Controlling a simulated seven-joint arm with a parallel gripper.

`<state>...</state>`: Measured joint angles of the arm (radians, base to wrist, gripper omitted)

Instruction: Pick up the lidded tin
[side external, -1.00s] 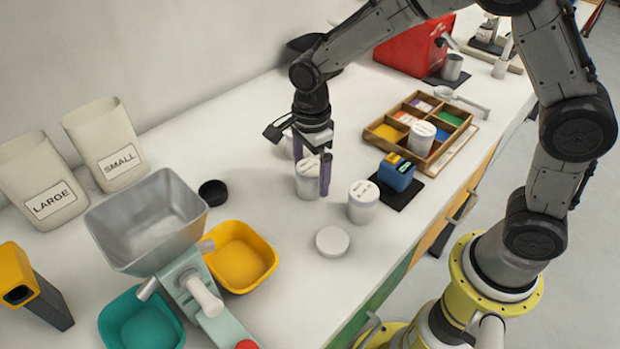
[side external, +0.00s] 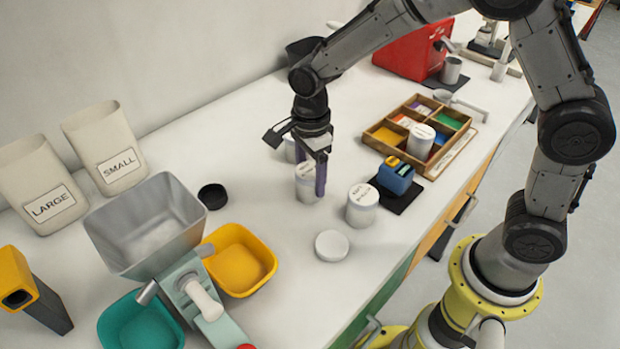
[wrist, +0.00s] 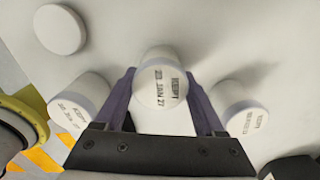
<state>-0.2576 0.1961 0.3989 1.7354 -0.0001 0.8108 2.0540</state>
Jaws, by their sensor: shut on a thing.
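A white lidded tin (side external: 306,186) with dark print on its lid stands upright on the white bench. My gripper (wrist: 163,98) points down over it, with its purple fingers shut on the tin's sides. The tin's printed lid also shows between the fingers in the wrist view (wrist: 162,82). In the side view, one finger covers the tin's right edge. I cannot see a gap between the tin and the bench.
A similar tin (side external: 362,207) stands close on the right, and another (wrist: 240,106) is near the other finger. A flat white disc (side external: 332,245) lies in front. A wooden tray (side external: 378,143), blue-yellow box (side external: 396,178), black cap (side external: 212,196) and hopper (side external: 150,237) surround the spot.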

